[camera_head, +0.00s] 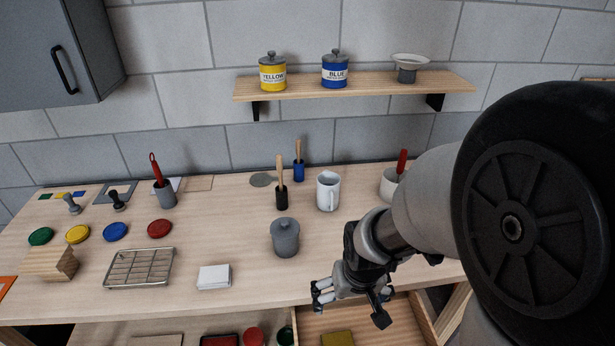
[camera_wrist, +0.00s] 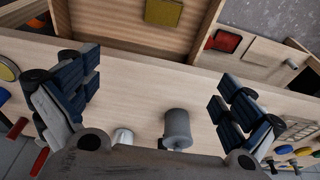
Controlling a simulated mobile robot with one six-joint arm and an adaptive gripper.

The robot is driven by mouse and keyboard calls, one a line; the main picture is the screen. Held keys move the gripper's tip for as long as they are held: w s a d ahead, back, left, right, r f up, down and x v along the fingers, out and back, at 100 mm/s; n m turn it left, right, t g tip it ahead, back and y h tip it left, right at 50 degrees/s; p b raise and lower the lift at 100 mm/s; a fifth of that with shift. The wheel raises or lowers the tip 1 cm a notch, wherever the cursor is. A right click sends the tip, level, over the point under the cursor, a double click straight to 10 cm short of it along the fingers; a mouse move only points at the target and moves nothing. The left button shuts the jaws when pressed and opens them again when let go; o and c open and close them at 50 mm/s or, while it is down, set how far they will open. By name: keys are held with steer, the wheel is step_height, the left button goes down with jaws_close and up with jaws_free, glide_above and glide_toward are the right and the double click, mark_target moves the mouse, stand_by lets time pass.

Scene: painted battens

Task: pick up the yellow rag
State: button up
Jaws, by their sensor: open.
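The yellow rag (camera_head: 337,339) is a flat olive-yellow square lying in an open wooden drawer (camera_head: 425,318) below the front of the table. In the head view it is cut by the bottom edge. The wrist view shows the yellow rag (camera_wrist: 163,12) near the top edge, on the drawer's floor. My gripper (camera_head: 349,304) is open and empty, over the table's front edge and above the drawer. In the wrist view its fingers (camera_wrist: 158,98) are spread wide, with the rag beyond them, not touched.
A grey lidded pot (camera_head: 286,238), a white box (camera_head: 214,277) and a wire rack (camera_head: 139,268) stand on the table (camera_head: 180,312). A white jug (camera_head: 328,191) stands farther back. Another compartment left of the drawer holds a red tray (camera_head: 219,340) and lids.

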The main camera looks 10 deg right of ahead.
steer(key=g+b, duration=0.1)
steer(key=b, duration=0.1)
glide_above(338, 343)
steer(key=f, duration=2.2)
steer(key=shift+s+a, duration=0.1)
steer(key=shift+s, duration=0.15)
steer(key=shift+w+f+b, duration=0.15)
steer(key=shift+f+b, duration=0.2)
steer(key=shift+f, duration=1.1)
steer(key=shift+w+f+b, duration=0.15)
steer(key=shift+f+b, duration=0.15)
steer(key=shift+f, duration=1.15)
steer(key=c, duration=1.1)
steer(key=shift+r, duration=0.1)
step_height(338, 343, up, 20)
steer(key=p, duration=0.5)
